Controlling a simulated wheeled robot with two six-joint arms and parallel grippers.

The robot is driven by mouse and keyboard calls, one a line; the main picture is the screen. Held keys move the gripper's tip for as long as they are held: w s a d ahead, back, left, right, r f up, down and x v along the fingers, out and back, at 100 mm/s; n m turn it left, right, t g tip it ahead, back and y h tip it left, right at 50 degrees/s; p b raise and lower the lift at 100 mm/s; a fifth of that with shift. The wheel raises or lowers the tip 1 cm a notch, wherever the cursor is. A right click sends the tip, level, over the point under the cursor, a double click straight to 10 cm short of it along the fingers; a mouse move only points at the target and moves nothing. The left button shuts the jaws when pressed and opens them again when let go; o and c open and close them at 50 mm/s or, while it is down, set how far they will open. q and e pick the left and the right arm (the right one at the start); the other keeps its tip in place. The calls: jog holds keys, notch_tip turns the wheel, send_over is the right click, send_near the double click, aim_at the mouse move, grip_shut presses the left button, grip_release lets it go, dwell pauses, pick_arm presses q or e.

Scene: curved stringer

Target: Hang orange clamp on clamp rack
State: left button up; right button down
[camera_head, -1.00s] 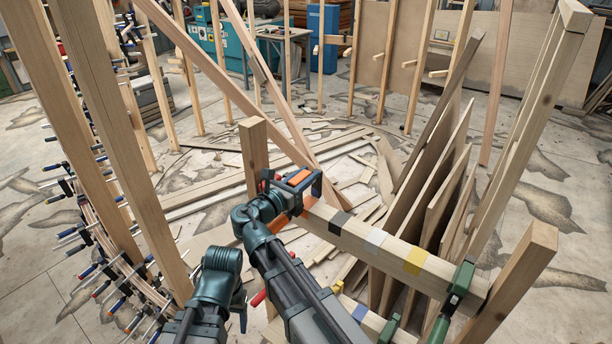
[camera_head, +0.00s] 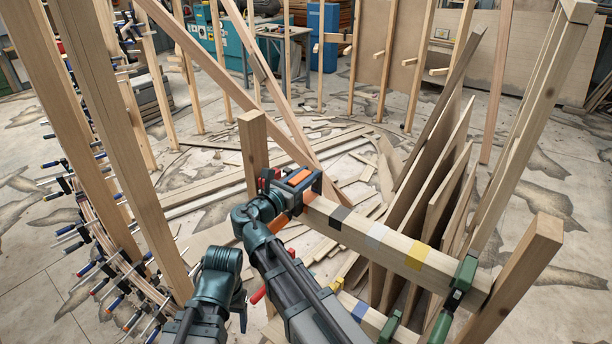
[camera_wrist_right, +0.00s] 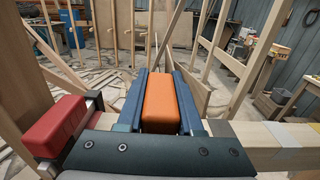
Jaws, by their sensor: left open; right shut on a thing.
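The orange clamp (camera_head: 285,222) is at the left end of the clamp rack (camera_head: 385,246), a wooden beam with black, grey and yellow bands. My right gripper (camera_head: 301,180) is shut on it. In the right wrist view, its orange block (camera_wrist_right: 160,104) sits between the two blue fingers. The rack beam also shows at the right of that view (camera_wrist_right: 262,138). The gripper hides where the clamp meets the beam, so I cannot tell whether it rests on it. My left gripper (camera_head: 240,308) is open, low and left of the right arm, mostly hidden by its own arm.
A green clamp (camera_head: 463,276) is on the rack's right end. A red clamp part (camera_wrist_right: 58,126) is close left of my right gripper. Upright wooden posts (camera_head: 252,150) stand around, and leaning panels (camera_head: 430,200) are behind the rack. Many clamps line the curved stringer (camera_head: 100,235) at left.

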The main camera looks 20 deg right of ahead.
jog(key=shift+f+b, duration=1.4)
jog(key=shift+f, duration=0.05)
jog(key=shift+f, duration=0.15)
jog(key=shift+f+b, duration=0.4)
jog(key=shift+b, duration=0.1)
jog(key=shift+c, duration=2.4)
grip_release()
jog(key=shift+s, duration=0.15)
